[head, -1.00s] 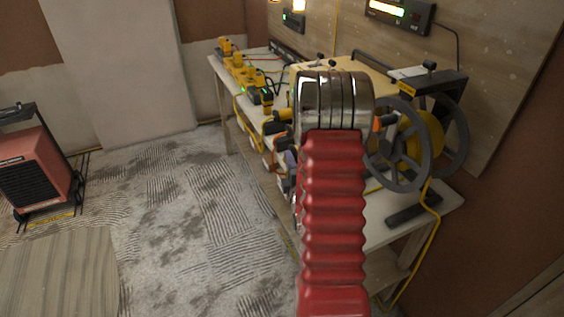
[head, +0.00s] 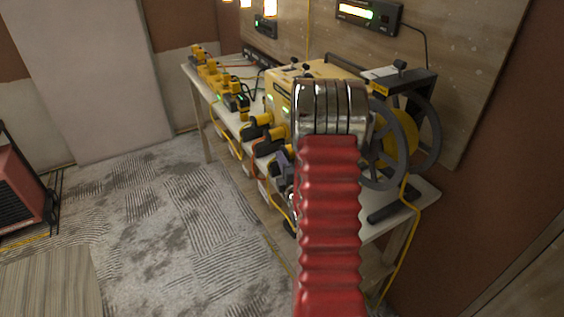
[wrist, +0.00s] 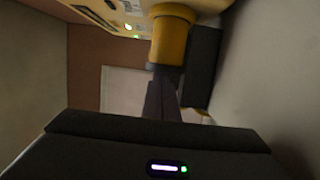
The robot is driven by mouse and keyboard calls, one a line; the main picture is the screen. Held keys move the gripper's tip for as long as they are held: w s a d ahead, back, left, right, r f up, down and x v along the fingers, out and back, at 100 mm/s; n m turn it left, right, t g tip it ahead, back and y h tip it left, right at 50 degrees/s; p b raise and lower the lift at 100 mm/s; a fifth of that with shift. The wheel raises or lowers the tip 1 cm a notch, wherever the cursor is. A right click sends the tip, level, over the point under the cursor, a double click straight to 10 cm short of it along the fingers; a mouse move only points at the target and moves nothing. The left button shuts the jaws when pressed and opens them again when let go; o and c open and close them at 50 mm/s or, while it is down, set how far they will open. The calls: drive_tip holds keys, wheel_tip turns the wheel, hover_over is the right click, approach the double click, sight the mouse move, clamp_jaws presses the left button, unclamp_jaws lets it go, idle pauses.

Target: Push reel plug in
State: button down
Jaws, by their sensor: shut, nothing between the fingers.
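A cable reel with grey wheels and a yellow drum (head: 400,135) stands on the right end of the bench in the head view. A yellow box (head: 283,92) with green lights stands left of it, with black-and-yellow plugs (head: 258,127) at its front. In the wrist view a yellow plug-like body (wrist: 172,35) with a dark collar is at the yellow box's face (wrist: 110,18). I cannot tell if it is the reel's plug or how deep it sits. My gripper (wrist: 163,76) is shut and empty, its fingertips close to the dark collar; contact is unclear. The head view hides the gripper behind my arm.
The bench (head: 372,232) runs along the wall, with several yellow tools (head: 215,75) at its far end. A yellow cable (head: 400,268) hangs at its right end. A red heater (head: 18,190) stands at the left. The carpeted floor (head: 165,225) between is clear.

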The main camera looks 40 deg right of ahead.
drive_tip(key=shift+s+d, duration=0.1)
drive_tip(key=shift+d, duration=0.2)
